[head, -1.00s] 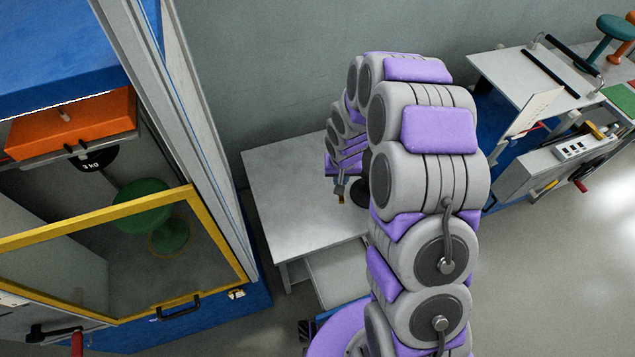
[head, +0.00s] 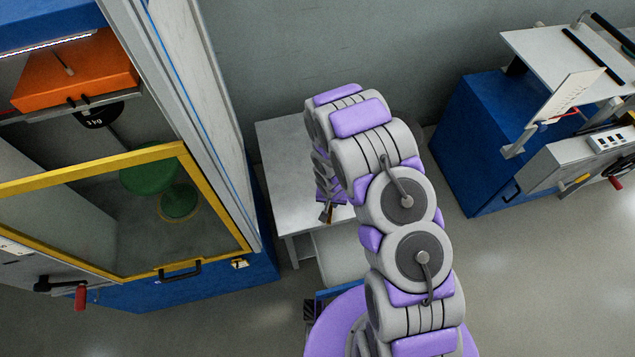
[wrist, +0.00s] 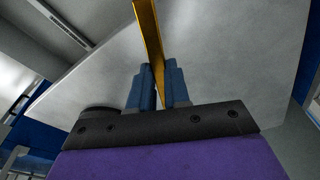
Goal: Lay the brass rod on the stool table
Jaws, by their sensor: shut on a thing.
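The brass rod (wrist: 149,30) is gripped between the two blue fingers of my gripper (wrist: 160,85) in the wrist view, and it points away from the gripper. In the head view my gripper (head: 327,211) is small, at the table's front part, and the rod is hard to make out there. A light grey table (head: 278,140) stands against the wall, partly hidden by my arm; its top also fills much of the wrist view (wrist: 240,55). I cannot tell whether the rod touches the tabletop.
The cabinet's yellow-framed door (head: 215,210) stands close to the table's left side. An orange block (head: 75,75) sits high inside it. A blue and grey machine (head: 480,145) stands at the right. Open floor (head: 520,270) lies at the lower right.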

